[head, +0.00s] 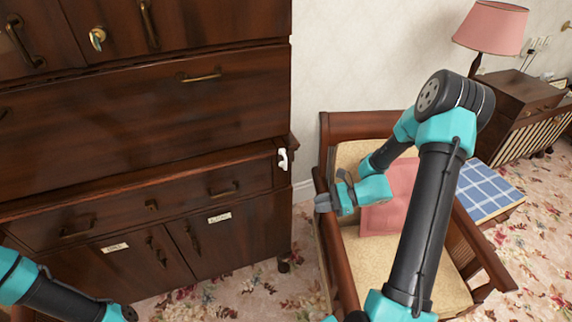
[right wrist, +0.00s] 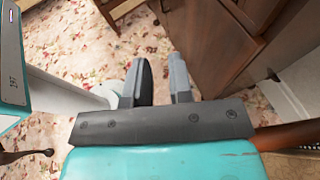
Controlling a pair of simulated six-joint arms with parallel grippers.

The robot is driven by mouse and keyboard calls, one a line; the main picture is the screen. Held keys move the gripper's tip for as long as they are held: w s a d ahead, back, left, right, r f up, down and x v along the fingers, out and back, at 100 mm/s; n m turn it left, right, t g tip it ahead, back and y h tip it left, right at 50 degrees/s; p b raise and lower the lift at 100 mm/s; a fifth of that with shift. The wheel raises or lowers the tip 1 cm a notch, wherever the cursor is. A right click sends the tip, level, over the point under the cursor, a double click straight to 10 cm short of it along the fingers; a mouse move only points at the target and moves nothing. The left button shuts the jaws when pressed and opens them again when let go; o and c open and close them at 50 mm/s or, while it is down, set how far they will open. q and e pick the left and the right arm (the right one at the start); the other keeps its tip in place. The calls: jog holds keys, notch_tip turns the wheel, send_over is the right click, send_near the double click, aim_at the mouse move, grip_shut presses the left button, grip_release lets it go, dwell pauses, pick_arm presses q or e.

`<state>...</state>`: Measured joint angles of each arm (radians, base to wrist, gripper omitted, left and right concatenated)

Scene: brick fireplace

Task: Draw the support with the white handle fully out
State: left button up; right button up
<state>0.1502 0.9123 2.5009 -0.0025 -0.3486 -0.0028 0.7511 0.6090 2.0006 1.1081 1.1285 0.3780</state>
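The support with the white handle (head: 283,159) is at the right front edge of the dark wooden cabinet (head: 150,180), beside the upper drawer, in the head view. Only its narrow front end shows, and it looks about level with the cabinet front. My right gripper (head: 325,204) is to the right of the handle and lower in the picture, in front of the chair, apart from the handle. In the right wrist view its two fingers (right wrist: 161,82) stand apart with nothing between them. The white handle is not seen there. My left gripper is out of view; only left arm links show.
A wooden armchair (head: 335,125) with a pink cushion (head: 388,200) stands right of the cabinet, close behind my right arm. A blue checked seat (head: 487,190) and a pink lamp (head: 492,27) are further right. Flowered carpet shows in front of the cabinet.

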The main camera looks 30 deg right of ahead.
aim_at(286, 164)
jog(key=w+d+r+m+t, duration=0.2)
jog(key=d+r+m+t, duration=0.1)
jog(key=d+r+t, duration=0.2)
notch_tip(286, 164, up, 3)
jog(key=d, duration=0.2)
jog(key=shift+w+d+y, duration=0.15)
jog(key=shift+d+y, duration=0.15)
jog(key=shift+d, duration=0.1)
jog(key=shift+r, duration=0.1)
jog(key=x, duration=1.7)
jog(key=shift+w+a+r, duration=0.1)
jog(key=shift+w, duration=0.1)
jog(key=shift+c, duration=0.4)
grip_shut()
